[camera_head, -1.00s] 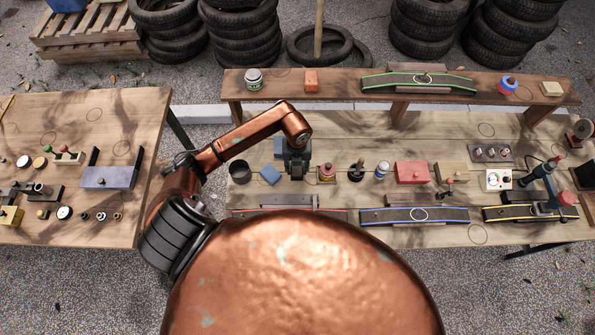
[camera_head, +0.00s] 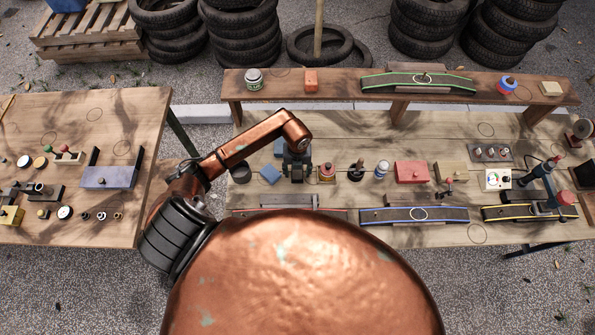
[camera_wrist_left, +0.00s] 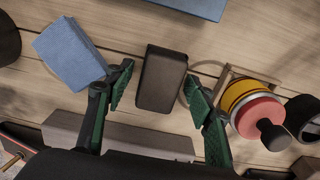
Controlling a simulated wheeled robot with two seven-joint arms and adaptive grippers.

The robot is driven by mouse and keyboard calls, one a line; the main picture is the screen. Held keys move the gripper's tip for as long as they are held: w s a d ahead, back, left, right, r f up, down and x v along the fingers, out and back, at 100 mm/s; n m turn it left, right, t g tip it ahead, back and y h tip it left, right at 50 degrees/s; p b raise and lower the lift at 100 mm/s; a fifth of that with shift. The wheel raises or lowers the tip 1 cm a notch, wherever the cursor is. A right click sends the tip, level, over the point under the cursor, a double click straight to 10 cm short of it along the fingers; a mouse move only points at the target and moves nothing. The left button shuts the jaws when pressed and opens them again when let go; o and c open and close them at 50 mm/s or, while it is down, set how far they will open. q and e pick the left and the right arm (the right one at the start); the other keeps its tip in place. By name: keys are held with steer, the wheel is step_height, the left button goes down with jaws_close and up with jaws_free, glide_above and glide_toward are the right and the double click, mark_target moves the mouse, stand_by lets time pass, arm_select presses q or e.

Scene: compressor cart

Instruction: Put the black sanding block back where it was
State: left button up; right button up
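The black sanding block (camera_wrist_left: 162,80) sits in the middle of the left wrist view, near the wooden bench top. My left gripper (camera_wrist_left: 158,76) is open, with one green-padded finger on each side of the block. A narrow gap shows at the left finger; the right finger is very close to the block, and I cannot tell if it touches. In the head view my left gripper (camera_head: 297,172) points down at the bench between a blue block and a red-and-yellow round item, and it hides the black block. My right gripper is not in view.
A blue block (camera_wrist_left: 70,53) lies just left of the fingers, and a red-and-yellow round item (camera_wrist_left: 255,108) stands close on the right. A grey bar (camera_wrist_left: 120,137) lies in front. A dark cup (camera_head: 240,171) and a red box (camera_head: 411,173) stand along the bench.

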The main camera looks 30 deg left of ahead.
mark_target(298, 171)
arm_select(q)
step_height(298, 171, up, 12)
steer(key=shift+r, duration=0.15)
stand_by(0.6)
steer(key=shift+d, duration=0.1)
stand_by(0.4)
